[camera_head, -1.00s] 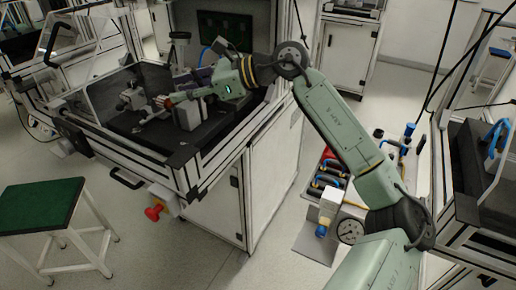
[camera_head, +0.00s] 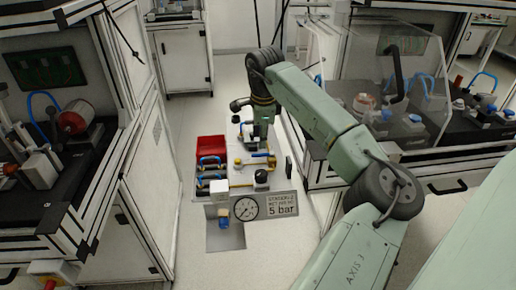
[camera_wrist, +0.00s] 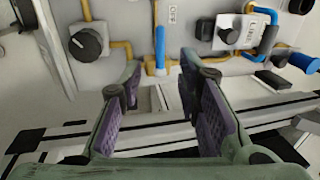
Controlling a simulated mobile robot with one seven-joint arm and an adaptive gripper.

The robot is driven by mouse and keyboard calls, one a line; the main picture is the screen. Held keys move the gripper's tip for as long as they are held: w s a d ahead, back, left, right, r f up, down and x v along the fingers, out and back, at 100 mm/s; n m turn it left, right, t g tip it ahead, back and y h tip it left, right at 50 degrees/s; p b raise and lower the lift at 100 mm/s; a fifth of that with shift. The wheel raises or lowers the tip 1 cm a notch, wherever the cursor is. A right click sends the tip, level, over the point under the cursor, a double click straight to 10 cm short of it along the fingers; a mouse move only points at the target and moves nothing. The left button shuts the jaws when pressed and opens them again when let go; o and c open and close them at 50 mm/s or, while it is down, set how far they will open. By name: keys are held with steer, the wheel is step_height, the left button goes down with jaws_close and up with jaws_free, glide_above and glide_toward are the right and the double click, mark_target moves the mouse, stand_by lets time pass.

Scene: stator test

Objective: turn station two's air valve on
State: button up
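The panel (camera_head: 238,168) bears a gauge (camera_head: 246,208) and a sign that reads "5 bar" with a station line above it, too small to read surely. My gripper (camera_head: 262,130) is over the panel's far part, its fingers not clear there. In the wrist view my gripper (camera_wrist: 160,82) is open, with two purple-padded fingers apart. I cannot tell whether any finger touches the lever.
In the wrist view a black knob (camera_wrist: 86,43) is left of the lever and another dark knob (camera_wrist: 229,35) right of it. A blue cylinder (camera_wrist: 303,63) is further right. Red bins (camera_head: 211,149) stand left of the panel. Workbenches flank it, with bare floor between.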

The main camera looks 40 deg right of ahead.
mark_target(260, 156)
steer(key=f, duration=0.2)
steer(key=f+p, duration=0.1)
steer(key=f, duration=0.1)
steer(key=w+f, duration=0.1)
steer(key=f, duration=0.1)
steer(key=shift+w+d+f, duration=0.1)
steer(key=shift+d+f, duration=0.15)
jaws_close()
